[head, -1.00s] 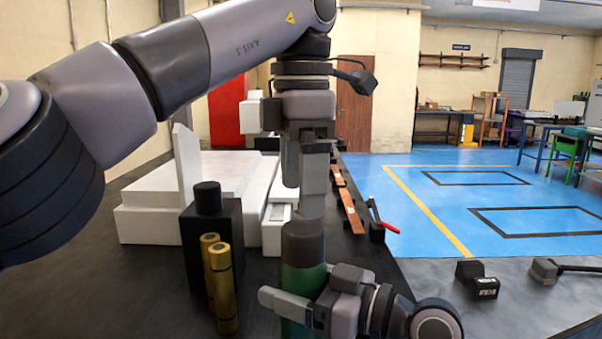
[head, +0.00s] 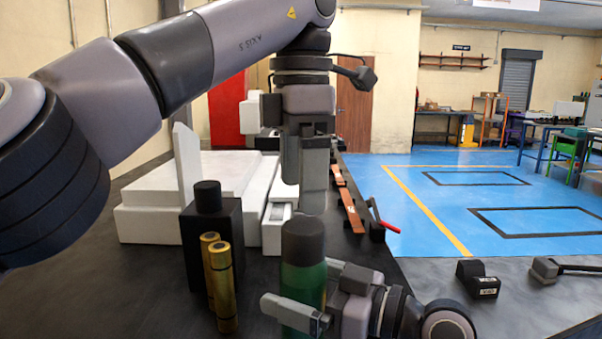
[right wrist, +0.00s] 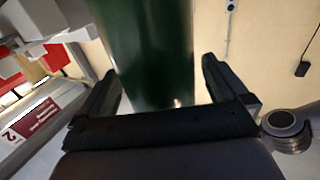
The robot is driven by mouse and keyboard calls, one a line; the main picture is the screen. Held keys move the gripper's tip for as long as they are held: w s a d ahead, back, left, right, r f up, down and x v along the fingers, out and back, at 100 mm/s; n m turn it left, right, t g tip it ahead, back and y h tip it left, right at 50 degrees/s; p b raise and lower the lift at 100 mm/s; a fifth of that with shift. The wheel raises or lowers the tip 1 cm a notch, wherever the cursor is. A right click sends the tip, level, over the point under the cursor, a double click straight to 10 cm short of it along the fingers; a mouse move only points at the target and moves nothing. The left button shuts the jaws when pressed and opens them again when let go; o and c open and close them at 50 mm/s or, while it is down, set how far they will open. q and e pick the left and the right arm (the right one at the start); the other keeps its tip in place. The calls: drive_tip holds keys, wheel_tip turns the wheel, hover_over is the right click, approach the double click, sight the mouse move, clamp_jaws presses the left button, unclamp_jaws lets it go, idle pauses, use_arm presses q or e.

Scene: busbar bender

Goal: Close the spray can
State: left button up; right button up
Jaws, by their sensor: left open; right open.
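The spray can (head: 303,280) stands upright at the table's near side, with a green body and a dark grey top (head: 303,238). The top appears seated on the body; I cannot tell whether it is fully closed. My left gripper (head: 306,205) points down just above the top, open and empty. My right gripper (head: 310,302) is open low at the can, with one finger in front of the body and the other partly hidden behind it. In the right wrist view, the green body (right wrist: 150,50) stands between the open fingers (right wrist: 163,85), with gaps at both sides.
Two brass cylinders (head: 222,285) and a black block with a bottle-like top (head: 208,215) stand close left of the can. White machine blocks (head: 160,215) lie behind. Copper bars (head: 350,210) and a red-handled tool (head: 385,225) are back right.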

sight(324, 294)
use_arm(q)
drive_tip(key=shift+f+b, duration=0.65)
drive_tip(key=shift+f, duration=0.15)
use_arm(e)
drive_tip(key=v, duration=0.6)
